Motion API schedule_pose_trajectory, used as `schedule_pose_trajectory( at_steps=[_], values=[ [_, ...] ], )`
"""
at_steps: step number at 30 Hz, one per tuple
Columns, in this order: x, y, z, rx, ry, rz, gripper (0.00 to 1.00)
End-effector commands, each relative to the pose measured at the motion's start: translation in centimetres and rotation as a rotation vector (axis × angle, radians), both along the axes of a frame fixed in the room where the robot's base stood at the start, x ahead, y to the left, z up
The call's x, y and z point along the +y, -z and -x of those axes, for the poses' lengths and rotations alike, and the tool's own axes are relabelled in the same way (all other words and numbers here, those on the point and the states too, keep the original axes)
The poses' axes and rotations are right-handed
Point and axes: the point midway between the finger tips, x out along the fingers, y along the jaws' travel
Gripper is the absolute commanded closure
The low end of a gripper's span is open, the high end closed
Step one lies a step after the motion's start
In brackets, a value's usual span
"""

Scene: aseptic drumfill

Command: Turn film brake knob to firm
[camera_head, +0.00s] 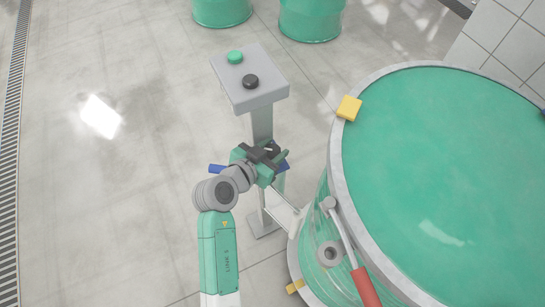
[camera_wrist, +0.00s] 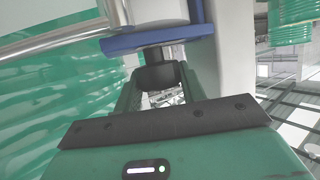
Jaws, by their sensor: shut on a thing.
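My gripper (camera_head: 265,163) is at the middle of the head view, in front of the grey pedestal and left of the large green drum. In the wrist view its green jaws are shut around a dark round knob (camera_wrist: 160,76), which I take to be the film brake knob. The knob sits on a dark shaft next to a blue plate (camera_wrist: 150,38). Blue ends (camera_head: 217,168) also stick out beside the gripper in the head view. The jaws hide most of the knob there, and I cannot make out any setting marks.
The large green drum (camera_head: 440,150) fills the right. A red-handled lever (camera_head: 365,287) and a yellow block (camera_head: 349,107) are at its rim. A pedestal box (camera_head: 250,92) with green and black buttons stands behind my gripper. The floor at left is clear.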

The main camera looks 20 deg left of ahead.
Motion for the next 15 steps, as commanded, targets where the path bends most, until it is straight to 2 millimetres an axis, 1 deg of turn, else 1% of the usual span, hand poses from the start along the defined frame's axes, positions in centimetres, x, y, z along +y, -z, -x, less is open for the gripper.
schedule_pose_trajectory(
  at_steps=[1,9,15],
  values=[
    [0.21,0.74,-0.11,-0.003,0.041,-0.002,0.83],
    [0.16,0.48,-0.09,0.0,0.282,-0.001,0.83],
    [0.09,0.38,-0.05,0.001,0.426,-0.001,0.83]
  ],
)
